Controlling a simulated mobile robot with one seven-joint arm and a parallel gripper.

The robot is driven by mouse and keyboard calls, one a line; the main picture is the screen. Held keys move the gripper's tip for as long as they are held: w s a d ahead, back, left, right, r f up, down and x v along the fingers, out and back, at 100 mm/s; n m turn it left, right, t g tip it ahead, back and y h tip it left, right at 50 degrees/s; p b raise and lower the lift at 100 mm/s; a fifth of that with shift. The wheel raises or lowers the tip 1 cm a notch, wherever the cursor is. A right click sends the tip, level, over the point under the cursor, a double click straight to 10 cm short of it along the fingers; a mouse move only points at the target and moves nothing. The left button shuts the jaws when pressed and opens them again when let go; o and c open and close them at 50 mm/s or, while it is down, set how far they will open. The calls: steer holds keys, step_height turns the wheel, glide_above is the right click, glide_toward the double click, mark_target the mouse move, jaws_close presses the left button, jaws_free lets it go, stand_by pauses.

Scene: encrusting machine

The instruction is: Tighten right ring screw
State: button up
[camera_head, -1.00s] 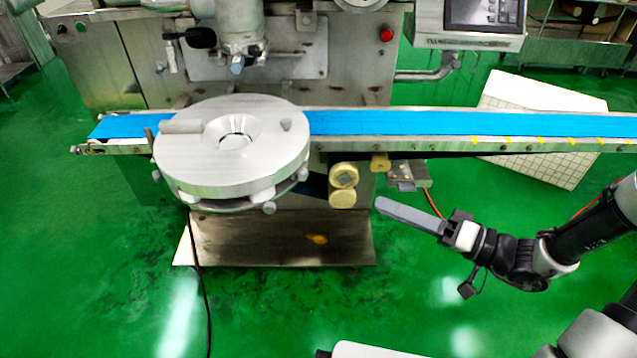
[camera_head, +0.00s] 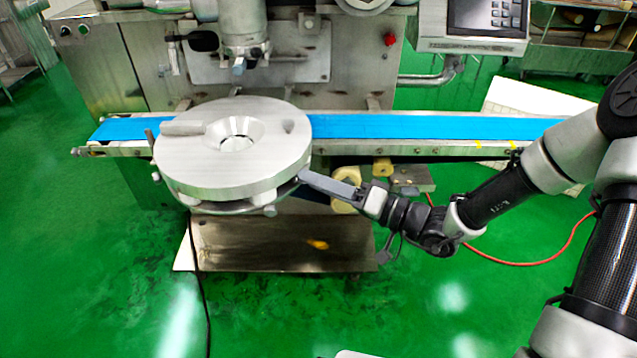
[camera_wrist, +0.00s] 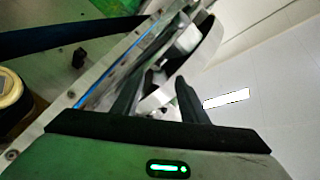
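The round grey metal disc (camera_head: 205,170) with a central funnel hole sits over the blue conveyor. A ring with small knob-like screws runs under its rim; a front screw (camera_head: 270,210) and a left screw (camera_head: 156,178) show. The right-side screw is hidden behind my fingertips in the head view. My gripper (camera_head: 303,176) is at the disc's lower right edge, its fingers pointing left. In the wrist view, my gripper (camera_wrist: 160,92) has its two dark fingers apart, with pale metal of the machine seen between and beyond them. I cannot tell whether they touch the screw.
The blue conveyor belt (camera_head: 400,126) runs behind and right of the disc, above my forearm. Yellowish rollers (camera_head: 345,188) are just behind my gripper. A steel base plate (camera_head: 290,245) lies below. A black cable (camera_head: 197,280) hangs at left. Open green floor lies in front.

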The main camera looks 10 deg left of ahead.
steer(key=shift+a, duration=0.1)
jaws_close()
